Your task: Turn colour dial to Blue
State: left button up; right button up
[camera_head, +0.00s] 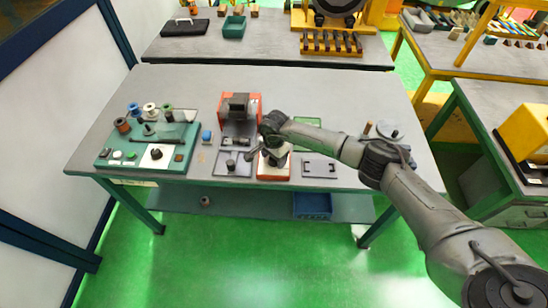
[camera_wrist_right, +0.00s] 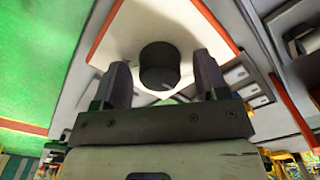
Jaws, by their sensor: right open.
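A black dial knob (camera_wrist_right: 159,66) stands on a pale panel with an orange edge (camera_wrist_right: 215,20) in the right wrist view. In the head view this is the small white and orange box (camera_head: 274,172) at the front middle of the table. My right gripper (camera_head: 273,155) is over this box and hides its dial there. In the wrist view my right gripper (camera_wrist_right: 162,75) is open, with one finger on each side of the knob and small gaps visible. A little green shows by the knob's base; the dial's setting cannot be read. My left gripper is not in view.
A teal unit (camera_head: 125,162) with several coloured spools and another black knob (camera_head: 156,152) stands at the left. An orange-red machine (camera_head: 251,102) is just behind my right gripper. A grey plate (camera_head: 320,170) lies right of the box. The table's back right is fairly clear.

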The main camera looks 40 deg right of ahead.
jog(key=shift+c, duration=0.3)
jog(key=c, duration=0.9)
jog(key=shift+o, duration=0.2)
